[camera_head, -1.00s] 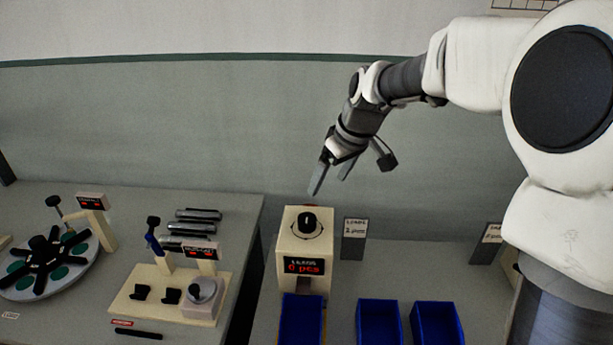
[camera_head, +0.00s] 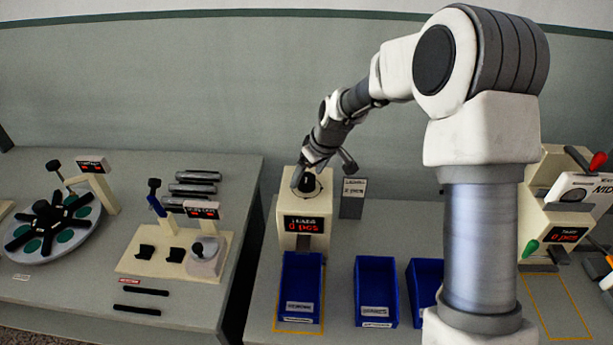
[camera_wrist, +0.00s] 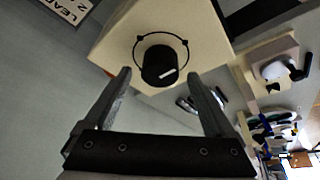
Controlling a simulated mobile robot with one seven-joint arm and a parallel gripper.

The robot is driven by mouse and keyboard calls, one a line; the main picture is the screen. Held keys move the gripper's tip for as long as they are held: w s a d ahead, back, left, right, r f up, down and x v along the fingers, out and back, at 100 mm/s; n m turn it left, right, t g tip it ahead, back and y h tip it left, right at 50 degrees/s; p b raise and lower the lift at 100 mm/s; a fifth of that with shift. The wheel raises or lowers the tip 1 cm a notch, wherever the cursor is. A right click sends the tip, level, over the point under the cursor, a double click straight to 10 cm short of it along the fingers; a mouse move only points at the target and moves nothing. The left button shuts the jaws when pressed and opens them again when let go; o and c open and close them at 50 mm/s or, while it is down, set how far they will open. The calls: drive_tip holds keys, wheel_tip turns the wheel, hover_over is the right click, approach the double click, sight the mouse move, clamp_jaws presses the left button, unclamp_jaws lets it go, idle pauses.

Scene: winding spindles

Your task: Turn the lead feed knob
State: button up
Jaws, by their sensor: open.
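The lead feed knob (camera_head: 308,183) is a black round knob on top of a cream dispenser box (camera_head: 291,212) with a red display that seems to read 0 pcs. In the wrist view the knob (camera_wrist: 159,65) has a white pointer mark and sits inside a thin dark ring with small dots. My gripper (camera_head: 303,178) is at the knob in the head view, and its fingertips partly overlap it there. In the wrist view my gripper (camera_wrist: 160,75) is open, with one finger to each side of the knob, and nothing is held. I cannot tell whether a finger touches the knob.
A blue bin (camera_head: 301,290) stands in front of the box, with another blue bin (camera_head: 376,290) to its right. A small sign (camera_head: 352,197) stands beside the box. A second dispenser (camera_head: 560,215) is at the right. The left table holds a winding fixture (camera_head: 175,250) and a round turntable (camera_head: 45,235).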

drive_tip(key=shift+x, duration=1.05)
drive_tip(key=c, duration=1.4)
